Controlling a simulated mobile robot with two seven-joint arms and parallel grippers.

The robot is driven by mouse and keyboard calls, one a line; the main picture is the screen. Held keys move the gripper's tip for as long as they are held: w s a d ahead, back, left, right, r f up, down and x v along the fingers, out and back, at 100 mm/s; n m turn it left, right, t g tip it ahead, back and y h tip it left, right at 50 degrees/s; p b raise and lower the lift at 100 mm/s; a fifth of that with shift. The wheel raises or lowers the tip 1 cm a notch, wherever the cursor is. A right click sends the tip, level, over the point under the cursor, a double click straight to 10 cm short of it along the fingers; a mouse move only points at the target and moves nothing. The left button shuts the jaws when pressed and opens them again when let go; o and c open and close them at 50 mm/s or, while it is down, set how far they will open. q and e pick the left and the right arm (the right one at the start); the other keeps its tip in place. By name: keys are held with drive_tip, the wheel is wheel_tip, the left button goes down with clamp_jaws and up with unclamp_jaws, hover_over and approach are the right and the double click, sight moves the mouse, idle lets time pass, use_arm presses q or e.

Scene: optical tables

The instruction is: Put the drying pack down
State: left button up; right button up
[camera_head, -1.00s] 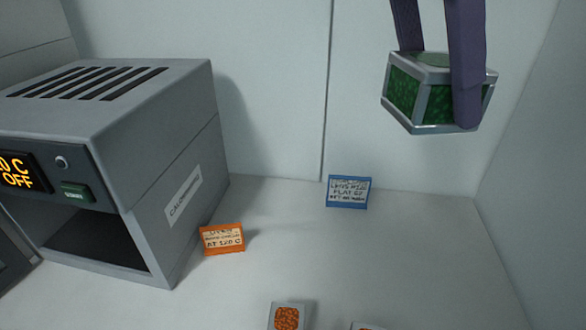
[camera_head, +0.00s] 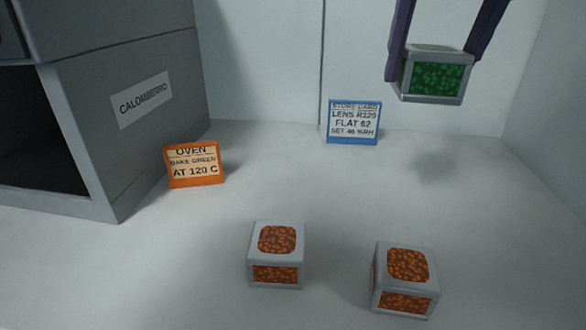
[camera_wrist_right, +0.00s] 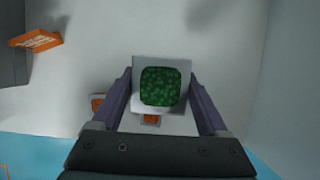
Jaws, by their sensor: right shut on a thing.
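The drying pack held here is a grey-framed cube with green beads (camera_head: 437,76), at the upper right of the head view. My right gripper (camera_head: 440,50) is shut on it, one purple finger on each side, and holds it above the bench; a shadow lies on the surface below. The right wrist view also shows the green pack (camera_wrist_right: 162,84) between the fingers. Two similar packs with orange beads stand on the bench, one at the lower middle (camera_head: 277,254) and one to its right (camera_head: 405,279). My left gripper is not in view.
A grey oven (camera_head: 150,150) with an open, dark front stands at left. An orange card (camera_head: 194,165) reading "bake green at 120 C" stands beside it. A blue store card (camera_head: 354,122) stands by the back wall. The bench (camera_head: 330,190) between the cards and orange packs is clear.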

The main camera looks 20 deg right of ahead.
wheel_tip(320, 180, down, 15)
drive_tip(key=b, duration=0.3)
wheel_tip(320, 180, down, 4)
drive_tip(key=shift+f+b, duration=0.1)
drive_tip(key=shift+b, duration=0.7)
drive_tip(key=o, duration=1.5)
drive_tip(key=shift+o, duration=0.2)
